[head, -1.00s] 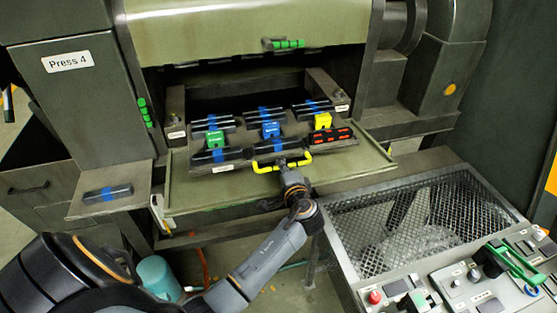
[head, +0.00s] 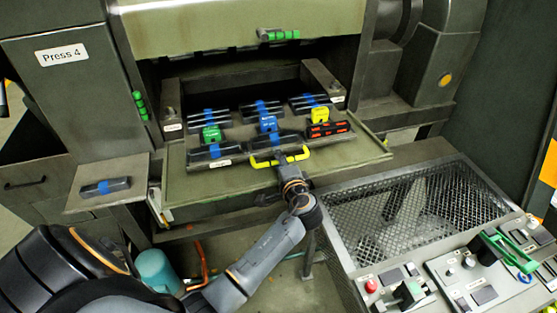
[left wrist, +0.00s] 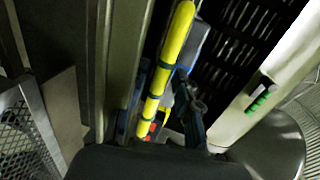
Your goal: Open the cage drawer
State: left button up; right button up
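The cage drawer is a low dark tray (head: 235,162) holding rows of dark bars with blue bands. It lies on the green-grey shelf (head: 355,157) in front of the press opening. A yellow handle (head: 299,156) is on its front and shows as a yellow bar in the left wrist view (left wrist: 172,65). My left gripper (head: 283,162) is at the middle of the handle, with its arm coming from below. One dark finger (left wrist: 195,115) shows beside the bar; how far the fingers are closed is unclear. My right gripper is not in view.
Green (head: 211,134), blue (head: 268,124) and yellow (head: 320,116) blocks sit among the bars. A side ledge with one bar (head: 105,187) is at left. A mesh-topped box (head: 420,205) and control panel (head: 460,275) stand at right. A teal bucket (head: 157,270) is below.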

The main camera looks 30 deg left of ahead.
pick_arm(q)
jog(key=v, duration=0.8)
dwell(0.5)
